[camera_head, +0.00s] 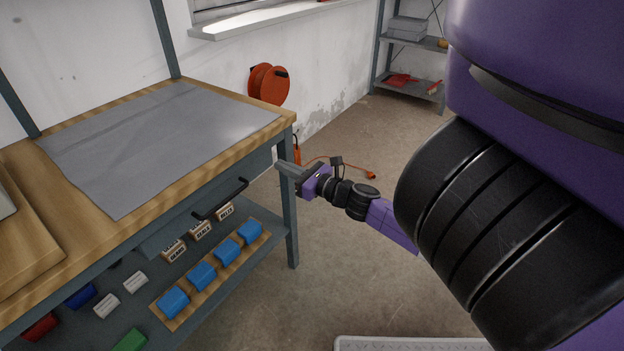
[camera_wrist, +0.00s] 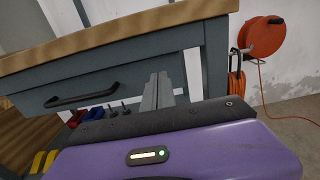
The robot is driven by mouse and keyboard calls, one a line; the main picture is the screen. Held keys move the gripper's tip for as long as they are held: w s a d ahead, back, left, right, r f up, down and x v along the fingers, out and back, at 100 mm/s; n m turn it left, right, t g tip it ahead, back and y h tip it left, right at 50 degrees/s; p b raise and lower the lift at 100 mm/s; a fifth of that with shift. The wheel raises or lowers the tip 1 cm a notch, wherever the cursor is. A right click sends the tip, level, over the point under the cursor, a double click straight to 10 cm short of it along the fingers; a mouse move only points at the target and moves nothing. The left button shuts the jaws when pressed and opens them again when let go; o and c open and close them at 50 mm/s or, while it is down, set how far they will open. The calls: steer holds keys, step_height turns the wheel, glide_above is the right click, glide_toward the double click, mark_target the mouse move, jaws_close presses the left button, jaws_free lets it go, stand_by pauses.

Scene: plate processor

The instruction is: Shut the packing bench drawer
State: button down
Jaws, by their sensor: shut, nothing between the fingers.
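The packing bench drawer (camera_head: 222,188) is a blue-grey front under the bench's wooden top, with a black bar handle (camera_head: 220,199). No open drawer interior shows; its front lies close under the top's edge, and I cannot tell if a small gap remains. In the wrist view the drawer front (camera_wrist: 125,83) is to the left and ahead, with the handle (camera_wrist: 82,97) at the left. My gripper (camera_head: 286,168) is shut and empty, to the right of the handle, by the bench's right front leg. Its closed fingers (camera_wrist: 158,88) show in the wrist view, apart from the handle.
A grey mat (camera_head: 160,140) covers part of the bench top. The lower shelf holds several blue blocks (camera_head: 202,276) and small labelled boxes (camera_head: 201,230). An orange cable reel (camera_head: 268,85) hangs on the wall. The floor right of the bench is mostly clear, with an orange cable.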

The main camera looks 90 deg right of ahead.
steer(key=v, duration=0.8)
steer(key=shift+s+a, duration=0.25)
steer(key=shift+s, duration=0.05)
steer(key=w+a+m+t+y, duration=0.1)
steer(key=w+a+m+y, duration=0.15)
steer(key=a+m, duration=0.6)
steer(key=w+a+m+t+y, duration=0.15)
steer(key=w+a+m, duration=0.25)
steer(key=a+m, duration=0.5)
steer(key=s+a+r+m+g+y, duration=0.15)
steer(key=s+a+m+y, duration=0.35)
steer(key=a, duration=0.9)
steer(key=s+a+r+m+g, duration=0.1)
steer(key=s+a+m+g, duration=0.1)
steer(key=a+m, duration=0.95)
steer(key=a+r+n+p, duration=0.3)
steer(key=r+n+p, duration=0.1)
steer(key=r+p, duration=1.2)
steer(key=shift+r+p, duration=0.4)
steer(key=shift+r, duration=0.2)
